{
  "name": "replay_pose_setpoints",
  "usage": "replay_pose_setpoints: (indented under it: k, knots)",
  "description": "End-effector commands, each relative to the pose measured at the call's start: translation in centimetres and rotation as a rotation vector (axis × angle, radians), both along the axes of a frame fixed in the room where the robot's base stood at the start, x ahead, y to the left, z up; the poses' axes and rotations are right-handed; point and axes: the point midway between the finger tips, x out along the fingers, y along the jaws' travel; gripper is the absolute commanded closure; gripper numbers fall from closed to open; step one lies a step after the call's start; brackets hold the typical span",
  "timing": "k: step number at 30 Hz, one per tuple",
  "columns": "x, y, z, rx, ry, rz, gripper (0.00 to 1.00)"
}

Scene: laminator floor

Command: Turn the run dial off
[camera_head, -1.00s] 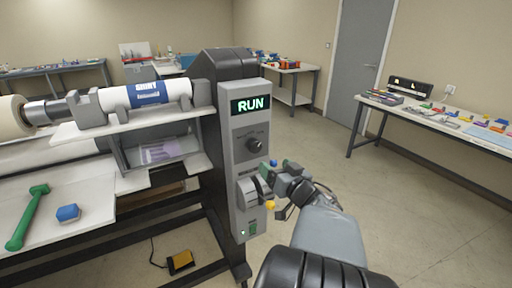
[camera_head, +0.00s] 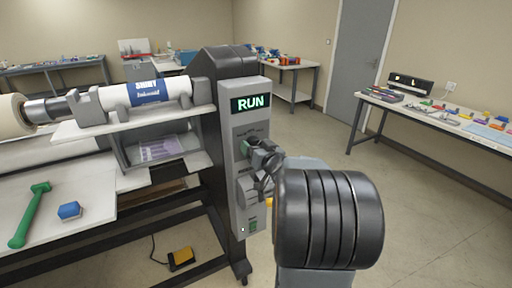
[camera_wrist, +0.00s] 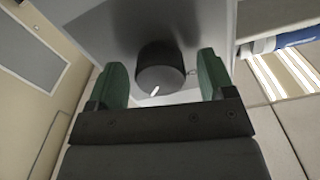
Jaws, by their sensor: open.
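The run dial (camera_wrist: 158,64) is a dark round knob with a white pointer mark on the grey control panel (camera_head: 236,180). In the wrist view it sits between the two green fingertips of my gripper (camera_wrist: 161,68), with a gap on each side. The gripper is open. The display (camera_head: 251,103) above the dial reads RUN in green.
A grey rounded fitting (camera_head: 246,190) and a green switch (camera_head: 253,225) are lower on the panel. The laminator's roll (camera_head: 150,91) lies to the left. A green-handled tool (camera_head: 29,215) and a blue block (camera_head: 69,210) lie on its table. Floor right of the panel is clear.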

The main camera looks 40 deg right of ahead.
Motion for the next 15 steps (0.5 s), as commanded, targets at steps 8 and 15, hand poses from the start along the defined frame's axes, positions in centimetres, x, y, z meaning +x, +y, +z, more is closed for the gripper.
replay_pose_setpoints:
  k: [8,15]
  knots:
    - [-0.02,-0.01,0.01,0.000,0.000,0.000,0.36]
    - [-0.03,0.00,0.01,0.000,0.000,0.000,0.59]
